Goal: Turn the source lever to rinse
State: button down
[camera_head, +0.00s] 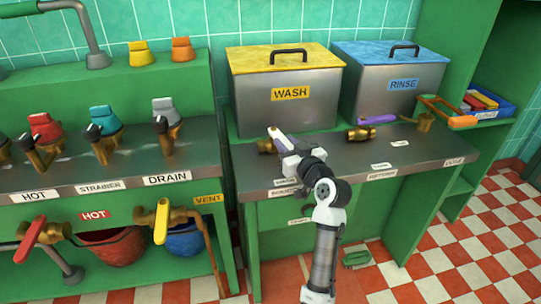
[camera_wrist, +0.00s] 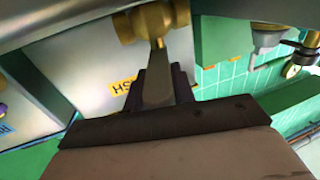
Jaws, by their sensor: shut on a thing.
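The wash tank (camera_head: 285,100) has a yellow lid, and the rinse tank (camera_head: 392,85) beside it has a blue lid. My gripper (camera_head: 289,150) is at the counter's front in front of the wash tank. It is shut on a pale lever (camera_head: 279,140) of a brass valve (camera_head: 265,146). The wrist view shows the lever (camera_wrist: 157,70) between my gripper's fingers (camera_wrist: 157,92), joined to the brass body (camera_wrist: 150,20). A purple lever (camera_head: 377,119) on another brass valve (camera_head: 358,133) lies in front of the rinse tank.
The left counter (camera_head: 90,172) carries red, teal and grey valves, with red and yellow levers below. A blue tray (camera_head: 488,104) is on the right shelf. The checkered floor (camera_head: 470,235) is open at the right.

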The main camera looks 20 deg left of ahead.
jog(key=shift+w+d+f+n+g+y+b, duration=0.2)
jog(key=shift+w+d+n+g+y+b, duration=0.15)
jog(key=shift+n+g+y+b, duration=0.4)
jog(key=shift+w+r+g+b, duration=0.15)
jog(key=shift+r+g+b, duration=0.05)
jog(key=shift+g+b, duration=0.15)
jog(key=c, duration=1.2)
grip_release()
jog(key=shift+o, duration=0.2)
jog(key=b+v, duration=0.1)
jog(key=v, duration=1.3)
jog(key=shift+f, duration=0.1)
